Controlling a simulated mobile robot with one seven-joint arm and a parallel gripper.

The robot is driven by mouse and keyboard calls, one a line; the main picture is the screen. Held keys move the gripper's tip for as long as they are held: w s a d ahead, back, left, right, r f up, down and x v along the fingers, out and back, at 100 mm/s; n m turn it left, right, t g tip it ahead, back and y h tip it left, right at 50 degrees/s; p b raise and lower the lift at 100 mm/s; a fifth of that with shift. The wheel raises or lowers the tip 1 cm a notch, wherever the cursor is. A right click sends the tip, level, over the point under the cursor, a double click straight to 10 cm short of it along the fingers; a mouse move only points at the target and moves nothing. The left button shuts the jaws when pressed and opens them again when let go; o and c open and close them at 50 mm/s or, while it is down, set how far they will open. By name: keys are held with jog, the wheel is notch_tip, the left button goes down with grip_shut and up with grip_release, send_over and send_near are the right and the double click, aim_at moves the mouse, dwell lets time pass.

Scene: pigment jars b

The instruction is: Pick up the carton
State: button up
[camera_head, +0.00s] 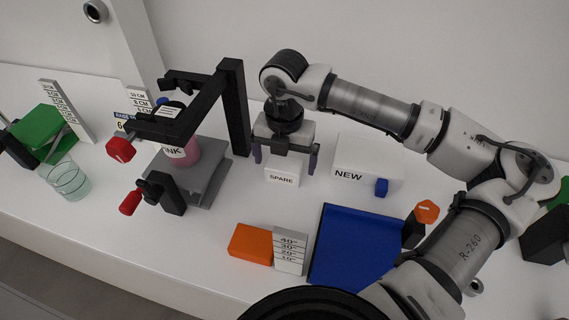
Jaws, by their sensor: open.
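Two white boxes could be the carton. A small white box marked SPARE (282,176) stands on the white table in the middle of the view. A wider white box marked NEW (355,160) stands just to its right. My gripper (285,161) points down over the SPARE box with its fingers spread wide. One finger shows on either side of that box's upper part, with a gap at each side. I cannot tell how far down the fingers reach beside it. The gripper body hides part of what lies behind.
A black press frame (238,105) on a grey base (205,185) with a pink INK jar (185,152) stands left. A blue panel (350,247), an orange block (250,244) and a grey angle scale (290,250) are in front. A glass (69,182) is far left.

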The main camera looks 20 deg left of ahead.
jog(key=shift+f, duration=0.85)
jog(key=shift+c, duration=0.2)
jog(key=c, duration=1)
jog(key=shift+r, duration=0.15)
